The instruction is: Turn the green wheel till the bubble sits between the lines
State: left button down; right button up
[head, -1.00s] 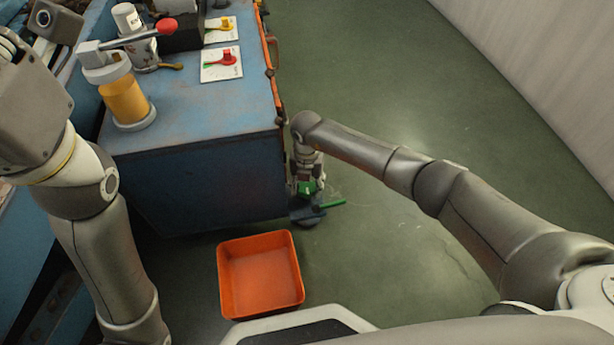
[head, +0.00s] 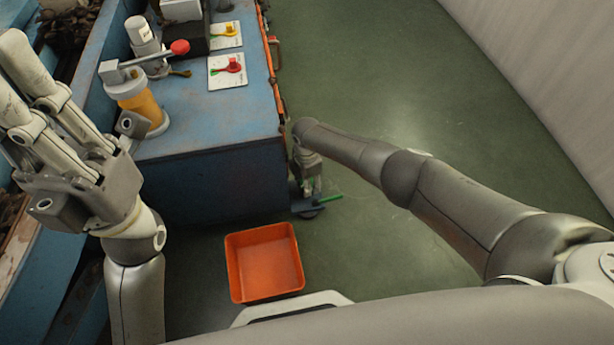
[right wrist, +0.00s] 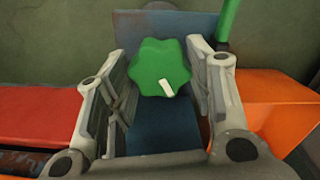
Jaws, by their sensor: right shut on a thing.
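The green wheel (right wrist: 160,68) is lobed, with a white mark on its lower right, and sits above a dark blue plate (right wrist: 165,132) in the right wrist view. My right gripper (head: 312,188) is shut on it, with one finger on each side in the right wrist view (right wrist: 160,75). In the head view this gripper hangs low beside the blue bench's near corner and mostly hides the wheel. A green bar (head: 330,197) sticks out to its right. I cannot make out the bubble or its lines. My left gripper (head: 18,75) is open and empty at the left.
An orange tray (head: 236,283) lies on the floor in front of the blue bench (head: 205,120). On the bench are a yellow jar (head: 143,105), a red-knobbed lever (head: 180,47) and cards with red and yellow valves. Green floor to the right is clear.

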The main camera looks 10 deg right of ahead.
jog(key=m+p, duration=0.1)
jog(key=m, duration=0.4)
jog(key=shift+p, duration=0.35)
jog(key=shift+m, duration=0.3)
jog(key=o, duration=0.7)
jog(key=shift+o, duration=0.2)
jog(key=shift+w+r, duration=0.1)
jog(key=shift+r, duration=0.05)
jog(key=shift+w+r, duration=0.15)
jog(key=shift+r, duration=0.5)
jog(key=shift+s+r, duration=0.25)
jog(key=shift+r, duration=0.55)
notch_tip(320, 180, up, 9)
jog(key=shift+f, duration=0.1)
